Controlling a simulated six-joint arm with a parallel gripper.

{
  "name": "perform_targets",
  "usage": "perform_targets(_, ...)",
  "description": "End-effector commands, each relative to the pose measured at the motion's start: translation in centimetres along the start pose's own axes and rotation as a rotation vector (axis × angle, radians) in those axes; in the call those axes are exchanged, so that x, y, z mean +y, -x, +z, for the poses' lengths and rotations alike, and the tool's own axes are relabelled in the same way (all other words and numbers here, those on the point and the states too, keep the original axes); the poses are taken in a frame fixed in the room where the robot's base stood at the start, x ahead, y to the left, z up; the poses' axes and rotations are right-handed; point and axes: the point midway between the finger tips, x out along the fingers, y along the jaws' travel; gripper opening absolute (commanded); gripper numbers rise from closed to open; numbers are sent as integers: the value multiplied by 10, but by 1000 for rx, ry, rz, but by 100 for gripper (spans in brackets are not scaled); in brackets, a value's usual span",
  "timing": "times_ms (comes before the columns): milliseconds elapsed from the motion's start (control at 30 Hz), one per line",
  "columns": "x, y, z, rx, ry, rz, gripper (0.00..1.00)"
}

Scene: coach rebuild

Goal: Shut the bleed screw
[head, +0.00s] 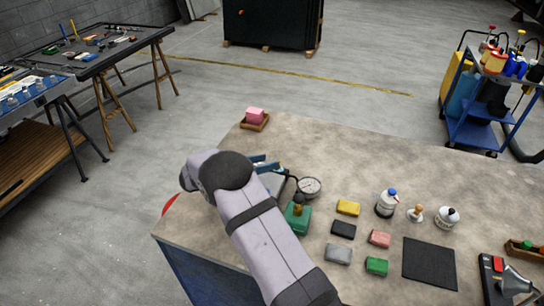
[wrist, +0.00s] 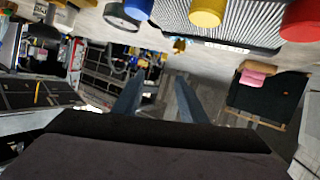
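My gripper shows in the wrist view (wrist: 157,98) with its two blue fingers apart and nothing clearly between them. In the head view my arm covers much of the bench's left part, and bluish parts show beside its wrist. In the wrist view, which looks upside down, a ribbed dark metal part (wrist: 232,31) carries blue, yellow and red caps. A small brass-yellow piece (wrist: 180,46) sits at its edge, beyond the fingertips and apart from them. I cannot tell for certain whether this is the bleed screw.
Several coloured blocks, a white bottle with a blue cap (head: 387,204) and a black mat (head: 430,262) lie to the right. A pink block (head: 255,115) sits at the far corner.

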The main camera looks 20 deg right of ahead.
Motion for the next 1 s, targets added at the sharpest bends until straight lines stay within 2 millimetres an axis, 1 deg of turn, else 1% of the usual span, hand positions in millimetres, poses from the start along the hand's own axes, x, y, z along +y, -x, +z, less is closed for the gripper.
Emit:
perform_targets(33,2,-3,13,2,26,-29,39)
perform_targets(100,-2,-6,29,-2,26,-83,39)
perform_targets(133,-5,-6,33,-6,10,-105,39)
perform_targets(200,-14,-5,34,-17,-40,-140,39)
perform_targets(267,-17,-4,36,-26,-73,-149,39)
perform_targets(433,-17,-5,36,-30,-100,-148,39)
perform_targets(567,-18,-11,35,-30,-99,-147,39)
perform_targets(667,-19,-20,35,-30,-98,-146,39)
perform_targets(1000,-25,-62,35,-30,-98,-145,39)
